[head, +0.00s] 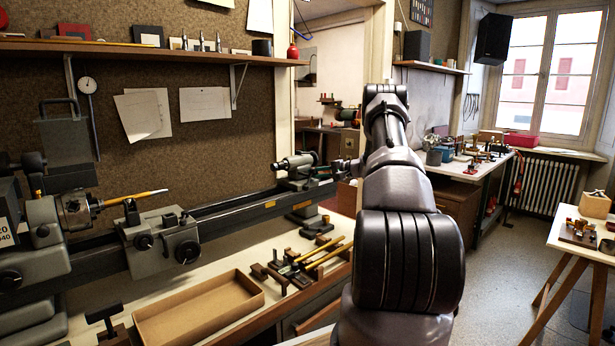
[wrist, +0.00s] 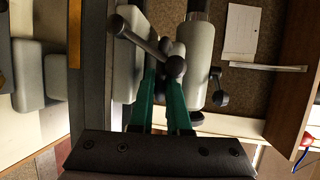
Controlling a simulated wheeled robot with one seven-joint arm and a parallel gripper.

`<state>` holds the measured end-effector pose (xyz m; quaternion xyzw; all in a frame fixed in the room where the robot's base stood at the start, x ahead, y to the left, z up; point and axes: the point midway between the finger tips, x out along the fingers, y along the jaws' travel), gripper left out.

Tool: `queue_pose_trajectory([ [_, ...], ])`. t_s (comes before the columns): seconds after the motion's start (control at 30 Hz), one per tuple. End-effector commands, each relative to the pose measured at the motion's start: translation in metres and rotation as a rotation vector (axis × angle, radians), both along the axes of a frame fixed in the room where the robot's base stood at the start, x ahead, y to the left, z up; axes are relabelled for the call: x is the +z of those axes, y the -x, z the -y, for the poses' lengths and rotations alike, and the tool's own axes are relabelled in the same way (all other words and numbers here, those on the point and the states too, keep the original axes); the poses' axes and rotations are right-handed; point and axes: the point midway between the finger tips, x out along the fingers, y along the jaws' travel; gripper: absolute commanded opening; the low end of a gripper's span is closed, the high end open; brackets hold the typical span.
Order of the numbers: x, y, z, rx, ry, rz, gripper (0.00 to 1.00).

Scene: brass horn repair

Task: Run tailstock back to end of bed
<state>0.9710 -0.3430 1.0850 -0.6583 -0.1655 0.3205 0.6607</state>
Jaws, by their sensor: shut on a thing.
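The grey tailstock (head: 298,166) stands on the dark lathe bed (head: 240,214) at its right-hand end in the head view. In the wrist view the tailstock (wrist: 200,50) fills the middle, with a ball-ended bar handle (wrist: 146,42) in front of it. My gripper (wrist: 165,58) has its two green fingers at this handle, shut on it, with a ball overlapping one finger. The exact contact is partly hidden. In the head view my arm covers most of the gripper.
The carriage (head: 160,238) and the chuck (head: 75,210) holding a pointed brass piece are farther left on the lathe. An open cardboard tray (head: 198,312) and brass tubes on a wooden rack (head: 300,262) lie on the bench in front. A shelf (head: 150,48) hangs above.

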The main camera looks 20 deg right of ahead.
Motion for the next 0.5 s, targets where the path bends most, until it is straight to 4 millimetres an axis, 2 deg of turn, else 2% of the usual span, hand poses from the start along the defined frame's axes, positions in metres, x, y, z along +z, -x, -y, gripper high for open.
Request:
queue_pose_trajectory([
  [0.13, -0.0019, -0.0011, 0.0095, -0.003, 0.003, -0.002, 0.0],
  [0.5, -0.0017, -0.0021, 0.0122, -0.001, 0.001, -0.003, 0.0],
])
